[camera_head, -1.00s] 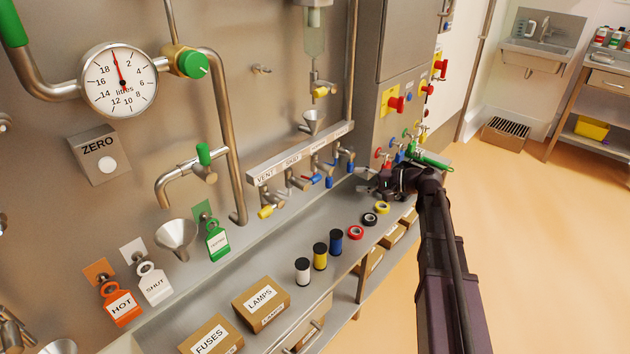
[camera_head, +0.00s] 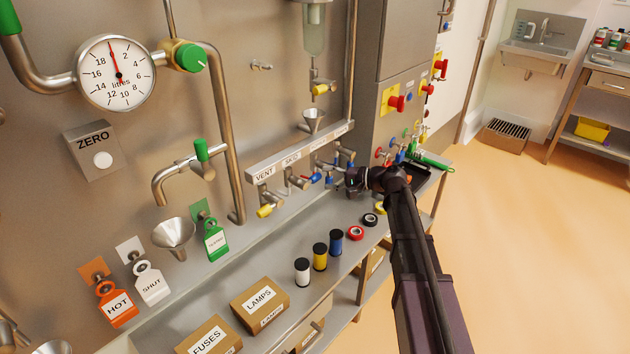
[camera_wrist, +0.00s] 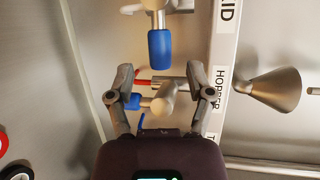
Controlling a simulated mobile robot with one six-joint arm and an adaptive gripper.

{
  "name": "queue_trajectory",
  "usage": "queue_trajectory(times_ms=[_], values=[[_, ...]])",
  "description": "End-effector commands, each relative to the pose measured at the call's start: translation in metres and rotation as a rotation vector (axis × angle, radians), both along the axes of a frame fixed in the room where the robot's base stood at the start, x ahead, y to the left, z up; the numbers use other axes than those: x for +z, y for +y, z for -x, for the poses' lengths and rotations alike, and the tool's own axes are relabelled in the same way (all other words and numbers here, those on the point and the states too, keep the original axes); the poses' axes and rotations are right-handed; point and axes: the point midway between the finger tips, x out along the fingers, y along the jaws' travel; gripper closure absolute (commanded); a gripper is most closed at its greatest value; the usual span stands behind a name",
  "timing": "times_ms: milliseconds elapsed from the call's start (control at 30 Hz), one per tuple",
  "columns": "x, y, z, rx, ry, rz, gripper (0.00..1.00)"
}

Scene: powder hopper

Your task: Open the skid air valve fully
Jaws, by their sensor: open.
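The skid air valve (camera_head: 295,182) is on the labelled steel rail, under the SKID plate (camera_head: 292,159). In the wrist view, a blue handle (camera_wrist: 160,48) hangs from the valve level with the partly cut-off "ID" label (camera_wrist: 228,12). The handle stands just beyond my fingertips. My gripper (camera_wrist: 158,82) is open, one finger on each side of the valve (camera_wrist: 160,104) level with the HOPPER label (camera_wrist: 215,95). A red piece and smaller blue handles show between the fingers. No grip is visible. In the head view, my gripper (camera_head: 348,179) is right of the skid valve.
The vent valve with a yellow handle (camera_head: 264,211) is at the rail's left end. A steel funnel (camera_wrist: 272,94) stands beside the rail. Tape rolls, spools (camera_head: 320,255) and boxes (camera_head: 260,304) line the bench below. Red knobs (camera_head: 397,103) are on the cabinet to the right.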

Motion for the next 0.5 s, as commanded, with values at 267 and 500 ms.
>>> queue_trajectory(times_ms=[267, 500], values=[[-0.008, 0.032, -0.009, 0.002, 0.001, -0.001, 0.32], [-0.009, 0.041, -0.011, 0.000, 0.001, 0.000, 0.32]])
